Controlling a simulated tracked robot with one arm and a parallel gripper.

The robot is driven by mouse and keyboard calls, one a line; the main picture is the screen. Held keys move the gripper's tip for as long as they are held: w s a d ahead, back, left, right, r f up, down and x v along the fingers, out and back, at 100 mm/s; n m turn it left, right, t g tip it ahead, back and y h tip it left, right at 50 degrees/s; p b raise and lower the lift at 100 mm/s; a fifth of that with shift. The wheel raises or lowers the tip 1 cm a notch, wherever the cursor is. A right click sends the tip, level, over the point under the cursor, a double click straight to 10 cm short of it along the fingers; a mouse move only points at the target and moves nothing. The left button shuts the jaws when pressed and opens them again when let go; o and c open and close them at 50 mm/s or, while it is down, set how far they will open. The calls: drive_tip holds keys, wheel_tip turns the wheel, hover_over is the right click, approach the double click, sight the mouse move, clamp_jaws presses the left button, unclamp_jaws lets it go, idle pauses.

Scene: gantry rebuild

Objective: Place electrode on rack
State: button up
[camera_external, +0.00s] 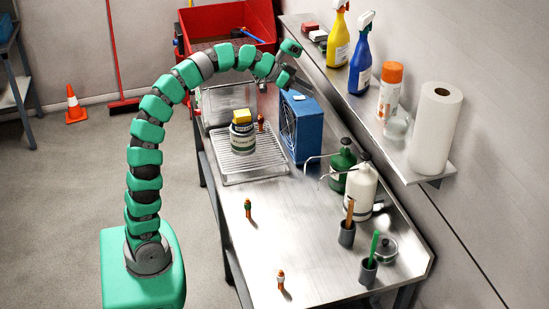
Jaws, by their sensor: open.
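A wire rack (232,172) lies on the left part of the steel bench. A jar with a yellow block on top (241,135) stands on it. A similar piece with a green middle (248,207) stands on the bench in front of the rack. Another orange-and-white one (281,279) stands near the front edge. I cannot tell for sure which is the electrode. My gripper (288,62) is open above the far end of the bench, with nothing visible in it.
A blue box (301,128) stands right of the rack, close to my gripper. Green (342,167) and white (361,188) bottles and two cups stand along the wall side. A shelf (370,120) with spray bottles overhangs. The bench's front middle is mostly clear.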

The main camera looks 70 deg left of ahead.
drive_tip(key=s+d+r+n+t+y, duration=0.2)
drive_tip(key=s+d+r+t+y, duration=0.2)
drive_tip(key=s+d+r, duration=1.2)
drive_tip(key=shift+s+d+r, duration=0.35)
drive_tip(key=shift+d+r, duration=0.2)
drive_tip(key=shift+d, duration=0.6)
